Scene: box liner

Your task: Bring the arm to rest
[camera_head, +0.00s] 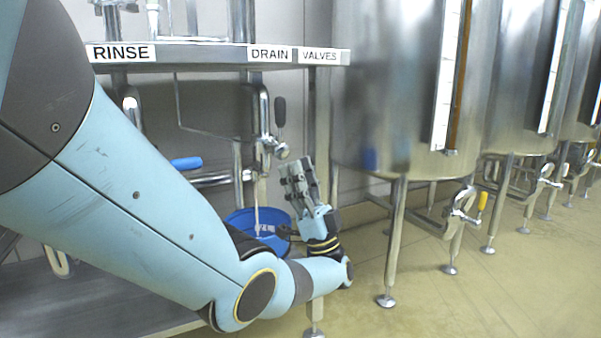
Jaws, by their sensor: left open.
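My left arm (135,190) comes in from the left and crosses the lower left of the head view, bent at an elbow joint near the bottom. My left gripper (295,165) points upward at the middle of the view, with its fingers open and nothing seen between them. It is just right of a blue bucket (240,218) and below a valve with a black handle. The gripper's wrist partly overlaps the bucket's right side in the picture. My right gripper is not in view.
A steel shelf edge labelled RINSE, DRAIN and VALVES (220,55) runs above. The drain valve (270,145) hangs close to the gripper. Several steel tanks (385,90) on legs stand to the right. The tiled floor (520,290) at lower right is clear.

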